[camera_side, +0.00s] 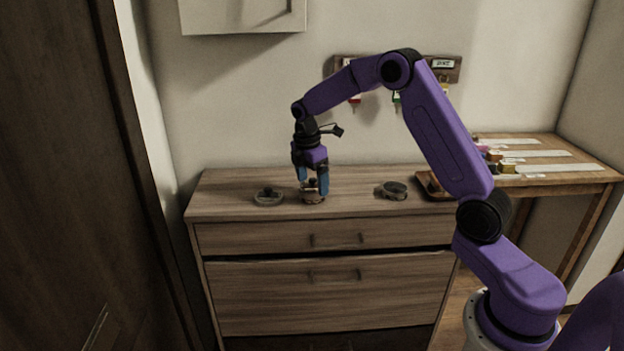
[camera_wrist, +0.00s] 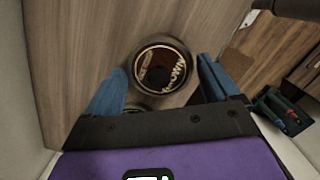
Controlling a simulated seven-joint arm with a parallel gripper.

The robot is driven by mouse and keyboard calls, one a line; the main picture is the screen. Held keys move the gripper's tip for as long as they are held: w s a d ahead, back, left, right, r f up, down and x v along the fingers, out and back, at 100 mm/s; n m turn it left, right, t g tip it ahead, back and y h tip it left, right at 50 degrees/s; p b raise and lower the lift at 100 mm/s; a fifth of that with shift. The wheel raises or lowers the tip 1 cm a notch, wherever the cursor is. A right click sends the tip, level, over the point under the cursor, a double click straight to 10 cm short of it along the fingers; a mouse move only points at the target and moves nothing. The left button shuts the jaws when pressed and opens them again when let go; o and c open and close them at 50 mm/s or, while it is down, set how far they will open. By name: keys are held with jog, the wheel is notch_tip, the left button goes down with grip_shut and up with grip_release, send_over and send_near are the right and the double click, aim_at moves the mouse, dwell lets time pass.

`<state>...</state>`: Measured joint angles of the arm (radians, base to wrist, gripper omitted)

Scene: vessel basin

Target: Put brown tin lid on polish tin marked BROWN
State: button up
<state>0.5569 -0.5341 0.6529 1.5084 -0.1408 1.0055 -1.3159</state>
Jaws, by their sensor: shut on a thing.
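My gripper (camera_side: 312,182) points straight down over the middle-left of the dresser top, its blue fingers closed on the brown tin lid (camera_wrist: 161,66). In the wrist view the lid is a dark-rimmed disc with BROWN lettering, close between the fingertips of my gripper (camera_wrist: 163,70). Directly below the fingers in the side view is a low round tin (camera_side: 312,198) on the dresser. Its marking is not readable there, and I cannot tell whether the lid touches it.
On the dresser top (camera_side: 235,184), a shallow round tin (camera_side: 268,198) stands to the left and another (camera_side: 393,191) to the right. A dark tray (camera_side: 432,188) lies at the right end. A side table (camera_side: 550,180) with small items adjoins. Bare wood separates the tins.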

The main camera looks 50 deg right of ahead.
jog(key=o, duration=0.8)
jog(key=shift+c, duration=0.2)
jog(key=shift+r, duration=3.5)
grip_shut()
jog(key=shift+f, duration=2.65)
